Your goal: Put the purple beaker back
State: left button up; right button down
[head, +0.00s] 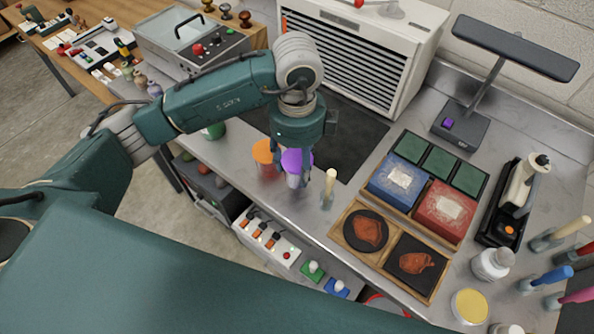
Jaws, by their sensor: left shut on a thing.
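The purple beaker (291,159) shows in the head view near the front edge of the metal counter, partly hidden by my gripper. My left gripper (303,175) points down from above and is shut on the purple beaker. I cannot tell whether the beaker's base touches the counter. An orange beaker (265,153) stands just to its left. My right gripper is out of view.
A wooden-handled tool (328,188) stands upright close to the right. A wooden tray (348,238) with reddish pieces is further right. A dark mat (352,135) lies behind, before a white louvred unit (420,35). Blue (397,182) and red boxes (445,211) stand right.

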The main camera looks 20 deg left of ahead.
aim_at(297, 169)
pick_arm(q)
notch_tip(297, 169, down, 4)
jog(key=shift+r+p, duration=0.2)
jog(key=shift+p, duration=0.25)
jog(key=shift+f, duration=0.25)
jog(key=shift+f, duration=0.15)
jog(key=o, duration=1.2)
